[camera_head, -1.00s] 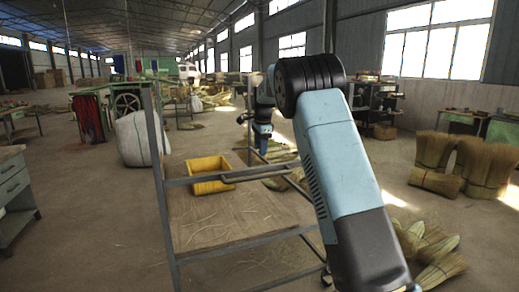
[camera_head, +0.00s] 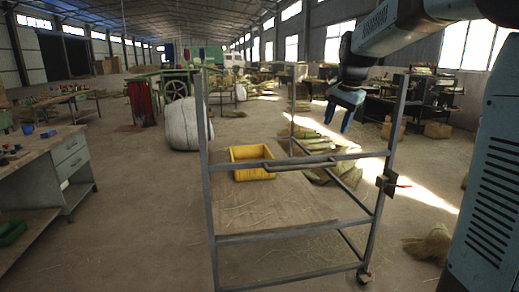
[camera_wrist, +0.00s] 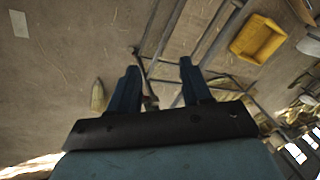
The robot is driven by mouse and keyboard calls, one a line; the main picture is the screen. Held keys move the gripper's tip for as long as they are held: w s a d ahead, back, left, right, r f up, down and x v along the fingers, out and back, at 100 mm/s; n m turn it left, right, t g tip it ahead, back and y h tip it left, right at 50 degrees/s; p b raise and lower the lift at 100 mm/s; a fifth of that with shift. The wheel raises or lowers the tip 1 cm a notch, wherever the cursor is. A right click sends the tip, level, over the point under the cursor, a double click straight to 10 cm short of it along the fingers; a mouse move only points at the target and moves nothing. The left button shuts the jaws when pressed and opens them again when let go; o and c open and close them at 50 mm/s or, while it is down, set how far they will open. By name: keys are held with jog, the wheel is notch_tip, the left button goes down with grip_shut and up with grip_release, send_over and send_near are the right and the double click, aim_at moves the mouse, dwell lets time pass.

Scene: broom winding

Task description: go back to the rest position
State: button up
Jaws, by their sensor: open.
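My gripper (camera_head: 338,115) is at the upper right of the head view, at the end of my raised, folded arm. Its two blue fingers point down, apart, with nothing between them. In the wrist view the fingers (camera_wrist: 157,82) are spread and empty, with floor and part of a metal frame beyond them. In the head view the gripper appears above and behind the right side of a grey metal cart (camera_head: 208,190); I cannot tell the exact distance. No contact shows.
A yellow bin (camera_head: 252,174) sits on the cart's wooden shelf. A workbench (camera_head: 62,150) stands at left, a white sack (camera_head: 186,124) behind the cart. Straw bundles lie on the floor beyond the cart. Open floor (camera_head: 135,225) lies between bench and cart.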

jog(key=s+f+n, duration=0.2)
jog(key=s+n, duration=0.1)
jog(key=s, duration=0.7)
jog(key=s+f+n+t, duration=0.1)
jog(key=s+f+n, duration=0.1)
jog(key=s, duration=0.9)
jog(key=s+f+n, duration=0.3)
jog(key=s+n, duration=0.1)
jog(key=s, duration=0.6)
jog(key=shift+s+d+t+h, duration=0.2)
jog(key=shift+d+t+h, duration=0.15)
jog(key=shift+t+h, duration=0.05)
jog(key=shift+f, duration=0.1)
